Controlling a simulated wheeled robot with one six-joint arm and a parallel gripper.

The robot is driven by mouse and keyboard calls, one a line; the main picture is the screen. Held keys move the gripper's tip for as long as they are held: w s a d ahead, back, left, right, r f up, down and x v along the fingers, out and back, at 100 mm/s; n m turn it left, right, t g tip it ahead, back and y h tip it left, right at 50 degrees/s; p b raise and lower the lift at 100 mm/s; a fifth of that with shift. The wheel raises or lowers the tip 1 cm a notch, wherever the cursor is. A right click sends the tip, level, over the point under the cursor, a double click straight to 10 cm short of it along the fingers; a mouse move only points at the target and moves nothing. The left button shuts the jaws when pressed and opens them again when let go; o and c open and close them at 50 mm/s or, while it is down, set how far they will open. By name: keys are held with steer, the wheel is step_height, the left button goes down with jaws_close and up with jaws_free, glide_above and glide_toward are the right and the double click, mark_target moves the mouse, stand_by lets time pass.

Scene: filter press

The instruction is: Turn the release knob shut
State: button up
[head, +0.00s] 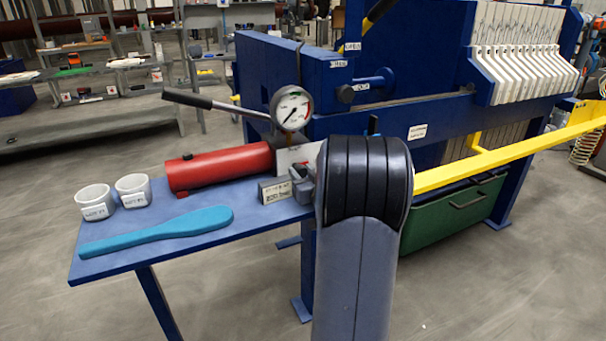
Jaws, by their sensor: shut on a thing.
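My gripper (300,184) is at the right end of the red hand pump (220,167), beside a small label plate (275,191) whose text is too small to read surely. My own arm stands in front and covers much of the gripper. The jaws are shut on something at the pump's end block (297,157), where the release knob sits. The knob itself is hidden by the jaws and arm, so its turn position cannot be seen. The pressure gauge (292,107) stands above the block, its face towards me.
The pump's lever (205,101) sticks out to the left above the cylinder. Two white cups (96,203) and a blue paddle (155,234) lie on the blue shelf (260,222). A yellow rail (510,155) runs right past my arm. The blue press frame (270,75) rises behind.

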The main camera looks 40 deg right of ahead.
steer(key=shift+f+n+b, duration=0.2)
steer(key=shift+n+b, duration=0.7)
steer(key=shift+a+n+b, duration=0.1)
steer(key=shift+n+b, duration=0.6)
steer(key=shift+n, duration=0.2)
steer(key=shift+r+n, duration=0.2)
steer(key=shift+n, duration=0.2)
steer(key=o, duration=0.6)
steer(key=shift+o, duration=0.2)
steer(key=shift+s, duration=0.15)
steer(key=v, duration=1)
steer(key=shift+s+p, duration=0.3)
steer(key=shift+p, duration=0.1)
steer(key=shift+s, duration=0.1)
